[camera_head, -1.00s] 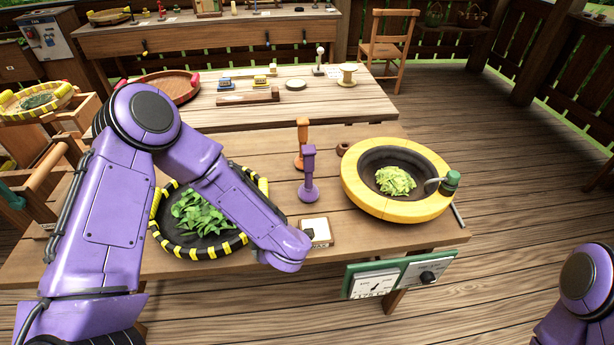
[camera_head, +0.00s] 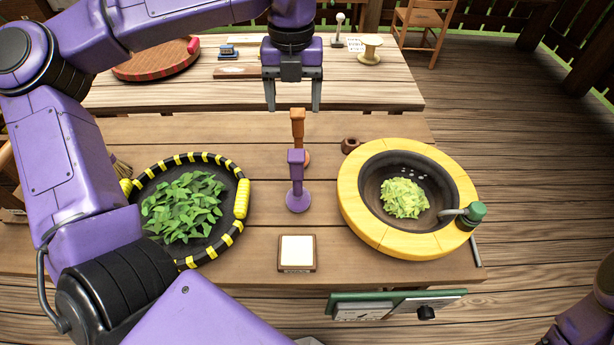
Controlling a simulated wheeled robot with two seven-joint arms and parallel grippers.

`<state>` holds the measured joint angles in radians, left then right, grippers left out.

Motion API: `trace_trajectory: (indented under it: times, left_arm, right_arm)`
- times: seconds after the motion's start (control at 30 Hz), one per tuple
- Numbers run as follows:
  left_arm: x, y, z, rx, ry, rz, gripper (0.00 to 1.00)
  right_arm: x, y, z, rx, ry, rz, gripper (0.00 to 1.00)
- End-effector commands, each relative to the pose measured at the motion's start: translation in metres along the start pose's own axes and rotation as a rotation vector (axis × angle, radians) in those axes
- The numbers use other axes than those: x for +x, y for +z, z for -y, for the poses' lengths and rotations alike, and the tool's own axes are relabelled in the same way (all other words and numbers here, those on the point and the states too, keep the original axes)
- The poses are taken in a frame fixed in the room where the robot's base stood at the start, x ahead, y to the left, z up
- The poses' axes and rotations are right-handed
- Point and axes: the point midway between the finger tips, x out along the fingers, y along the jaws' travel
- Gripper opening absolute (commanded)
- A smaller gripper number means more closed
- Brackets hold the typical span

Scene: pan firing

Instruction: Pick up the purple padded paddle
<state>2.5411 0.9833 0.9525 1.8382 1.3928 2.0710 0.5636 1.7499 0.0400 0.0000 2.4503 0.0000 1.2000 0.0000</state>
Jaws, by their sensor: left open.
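The purple padded paddle (camera_head: 297,184) stands upright on the wooden table, handle up and round pad down. An orange paddle (camera_head: 298,132) stands just behind it. My left gripper (camera_head: 292,108) points down with its two dark fingers spread apart. It appears above and behind the purple paddle, near the top of the orange one, with nothing between its fingers. Its height over the table is hard to judge. My right gripper is not in view; only part of my right arm shows at the lower right corner.
A yellow-rimmed pan (camera_head: 365,224) with pale green leaves stands right of the paddles. A black and yellow tray (camera_head: 222,243) of darker leaves is at left. A small white-topped block (camera_head: 297,251) lies in front. A small brown pot (camera_head: 350,145) is behind the pan.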

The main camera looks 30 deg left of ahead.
Motion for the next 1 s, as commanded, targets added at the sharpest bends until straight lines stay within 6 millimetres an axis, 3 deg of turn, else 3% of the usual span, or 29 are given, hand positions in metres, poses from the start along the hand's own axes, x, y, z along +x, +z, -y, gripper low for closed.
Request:
trace_trajectory:
  times: [0.6, 1.0]
  left_arm:
    - [0.073, -0.001, 0.001, -0.006, -0.009, -0.005, 0.73]
    - [0.125, -0.001, 0.002, -0.005, -0.008, -0.007, 0.73]
  right_arm:
    - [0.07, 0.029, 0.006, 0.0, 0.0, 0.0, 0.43]
    - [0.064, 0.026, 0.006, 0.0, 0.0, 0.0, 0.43]
